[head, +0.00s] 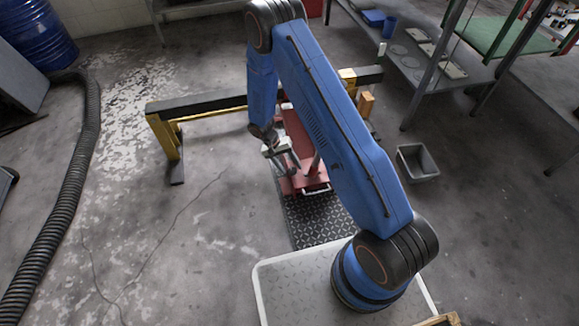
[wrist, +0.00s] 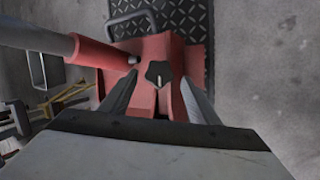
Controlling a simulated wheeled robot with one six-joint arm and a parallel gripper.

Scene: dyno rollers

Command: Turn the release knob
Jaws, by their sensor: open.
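The release knob (wrist: 158,74) is a small dark piece with a pale mark, on top of the red jack (wrist: 172,52) in the wrist view. In the head view the red jack (head: 302,135) is partly hidden behind my arm, and I cannot make out the knob there. My gripper (wrist: 160,98) is open, with one finger on each side below the knob in the wrist picture. The gap between the fingers looks empty, and I cannot tell how far they are from the knob. The gripper (head: 287,158) also shows over the jack in the head view.
A grey and red handle tube (wrist: 60,42) runs beside the knob at left. A dark tread plate (head: 312,222) lies under the jack's near end. A yellow and black beam stand (head: 200,102) crosses behind. A grey bin (head: 418,163) stands at right.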

